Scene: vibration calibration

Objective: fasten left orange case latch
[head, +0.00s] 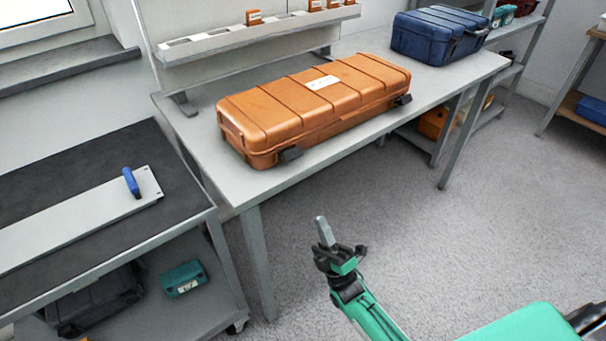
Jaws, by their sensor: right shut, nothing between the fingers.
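The long orange case (315,100) lies on the grey table with its lid down and a white label on top. Its left latch (290,154) is a dark piece low on the front side, near the left end. A second dark latch (403,100) is near the right end. Whether either latch is fastened is too small to tell. My right gripper (323,230) is shut and empty, in front of and below the table edge, well apart from the case. My left gripper is not in view.
The grey table (205,150) has a bare front strip and a blue case (440,35) at its far right. A cart (60,270) with a dark top stands at left, with a blue-handled tool (131,183) on a pale plate. The floor before the table is clear.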

